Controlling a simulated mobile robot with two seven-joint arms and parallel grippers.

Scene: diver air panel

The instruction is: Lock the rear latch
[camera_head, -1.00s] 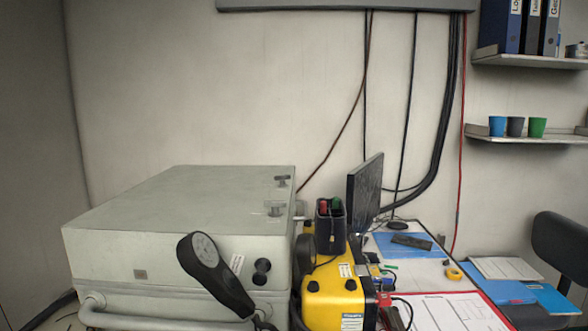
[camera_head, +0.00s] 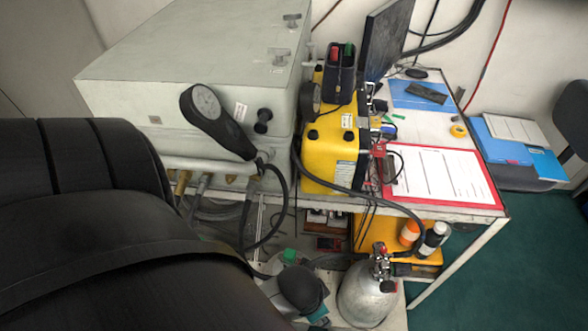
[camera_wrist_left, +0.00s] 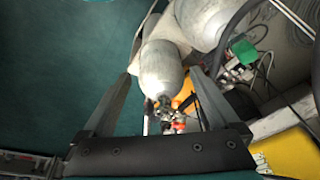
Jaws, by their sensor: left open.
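The pale grey case (camera_head: 190,60) stands at the left in the head view with its lid down. Two small grey latches sit on the lid near its right edge: the rear latch (camera_head: 292,20) and the front latch (camera_head: 279,54). Both are small here, and I cannot tell whether either is locked. My left gripper (camera_wrist_left: 160,76) shows in the left wrist view, open and empty, pointing down toward a silver cylinder (camera_wrist_left: 162,68). It is away from the latches. Only my dark arm shows in the head view. My right gripper is not in view.
A black gauge (camera_head: 215,118) with hoses projects from the case front. A yellow unit (camera_head: 330,150) and a dark holder (camera_head: 340,75) stand right of the case. A monitor (camera_head: 388,38) and a red-edged clipboard (camera_head: 440,175) are farther right. The lid top is mostly clear.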

